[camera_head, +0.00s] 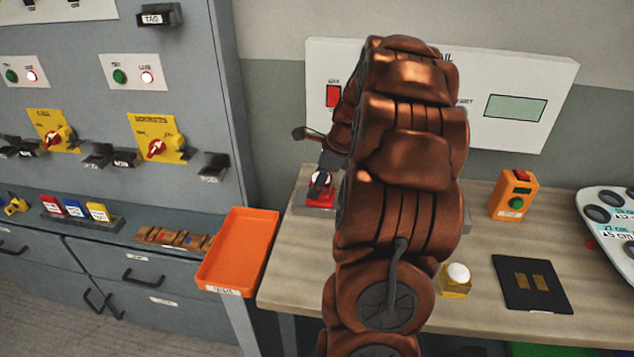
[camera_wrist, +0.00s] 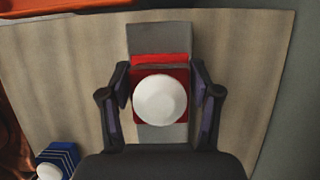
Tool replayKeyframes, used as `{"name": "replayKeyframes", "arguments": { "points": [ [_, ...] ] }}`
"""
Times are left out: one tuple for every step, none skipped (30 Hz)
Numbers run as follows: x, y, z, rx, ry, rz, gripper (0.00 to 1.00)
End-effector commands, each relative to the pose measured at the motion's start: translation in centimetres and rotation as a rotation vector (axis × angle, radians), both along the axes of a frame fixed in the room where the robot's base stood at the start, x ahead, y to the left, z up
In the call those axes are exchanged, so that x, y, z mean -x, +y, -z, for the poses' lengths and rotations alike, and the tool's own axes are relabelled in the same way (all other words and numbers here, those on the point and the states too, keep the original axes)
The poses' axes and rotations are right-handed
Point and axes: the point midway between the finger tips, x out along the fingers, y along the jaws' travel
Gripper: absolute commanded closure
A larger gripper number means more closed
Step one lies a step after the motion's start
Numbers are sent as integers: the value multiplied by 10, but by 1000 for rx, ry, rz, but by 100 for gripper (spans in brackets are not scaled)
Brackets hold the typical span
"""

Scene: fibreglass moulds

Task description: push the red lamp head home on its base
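The red lamp head (camera_wrist: 160,100) is a red square block with a white dome, seen from above in the wrist view. It also shows in the head view (camera_head: 320,181), near the back left of the wooden bench. Under it is its base, whose red edge (camera_wrist: 160,60) shows past the head, on a grey strip (camera_wrist: 158,36). I cannot tell whether any gap is left between head and base. My gripper (camera_wrist: 160,84) is open, with one finger on either side of the head and narrow gaps. The head view shows my gripper (camera_head: 324,158) just over the lamp.
An orange tray (camera_head: 238,252) is at the bench's left end. A blue lamp (camera_wrist: 57,160) stands near the gripper. A yellow lamp (camera_head: 456,280), black pad (camera_head: 532,284) and orange button box (camera_head: 514,194) are to the right. A white panel (camera_head: 535,75) is behind.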

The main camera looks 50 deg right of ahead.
Motion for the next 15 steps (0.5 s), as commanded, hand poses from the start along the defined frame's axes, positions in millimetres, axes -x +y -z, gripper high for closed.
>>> {"name": "replayKeyframes", "arguments": {
  "points": [
    [0,0,0,0,0,0,29],
    [0,0,0,0,0,0,25],
    [0,0,0,0,0,0,21],
    [0,0,0,-1,1,0,18],
    [0,0,0,-1,1,0,17],
    [0,0,0,-1,1,0,17],
    [0,0,0,-1,1,0,17],
    [0,0,0,-1,1,0,17],
    [0,0,0,-1,1,0,17],
    [0,0,0,-1,1,0,17],
    [0,0,0,-1,1,0,17],
    [0,0,0,-1,1,0,17],
    [0,0,0,-1,1,0,17],
    [0,0,-1,-1,1,0,17],
    [1,0,-2,-1,1,0,17]
  ]
}}
